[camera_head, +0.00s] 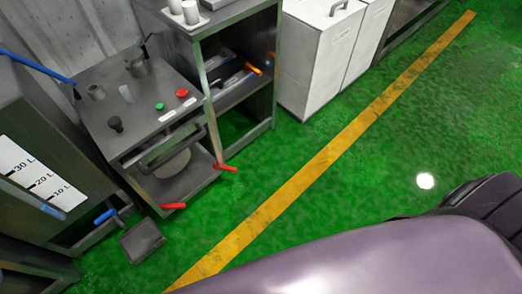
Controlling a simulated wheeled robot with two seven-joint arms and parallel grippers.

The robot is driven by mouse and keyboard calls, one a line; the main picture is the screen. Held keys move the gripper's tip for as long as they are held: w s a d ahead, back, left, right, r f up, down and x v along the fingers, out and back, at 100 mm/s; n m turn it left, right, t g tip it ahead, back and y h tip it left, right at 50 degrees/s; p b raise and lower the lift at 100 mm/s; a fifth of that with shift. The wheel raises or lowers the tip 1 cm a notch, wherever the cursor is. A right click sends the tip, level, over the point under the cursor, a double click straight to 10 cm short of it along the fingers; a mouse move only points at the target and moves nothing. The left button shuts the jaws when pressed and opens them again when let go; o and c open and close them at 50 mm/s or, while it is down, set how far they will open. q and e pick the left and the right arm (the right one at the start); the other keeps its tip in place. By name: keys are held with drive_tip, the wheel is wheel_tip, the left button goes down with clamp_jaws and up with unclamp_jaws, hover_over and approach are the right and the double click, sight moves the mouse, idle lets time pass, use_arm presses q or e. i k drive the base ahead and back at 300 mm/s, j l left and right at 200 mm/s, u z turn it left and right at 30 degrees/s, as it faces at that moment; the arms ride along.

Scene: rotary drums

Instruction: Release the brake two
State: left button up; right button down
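A grey metal machine (135,100) stands at the left, with a green button (160,106) and a red button (182,93) on its top. Two red-handled levers stick out low at its front: a left red lever (173,206) and a right red lever (226,168). I cannot tell which part is brake two, as no readable label marks it. A black knob (115,123) stands on the machine's top. Neither of my grippers is in view. My own purple-grey body fills the bottom right.
A tank with litre marks (40,175) and a blue-handled valve (105,215) stands at the left. A grey shelf unit (240,75) and white bins (320,55) stand right of the machine. The green floor (360,150) is clear along the yellow line (330,153).

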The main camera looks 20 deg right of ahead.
sight(226, 167)
drive_tip(key=z, duration=0.25)
drive_tip(key=i+l+u, duration=0.1)
drive_tip(key=i+l, duration=0.2)
drive_tip(key=i+l+u, duration=0.1)
drive_tip(key=i+l, duration=0.2)
drive_tip(key=l, duration=0.15)
drive_tip(key=i+l+u, duration=0.1)
drive_tip(key=i+l, duration=0.2)
drive_tip(key=l, duration=0.15)
drive_tip(key=i+l+u, duration=0.15)
drive_tip(key=l, duration=0.25)
drive_tip(key=i, duration=0.1)
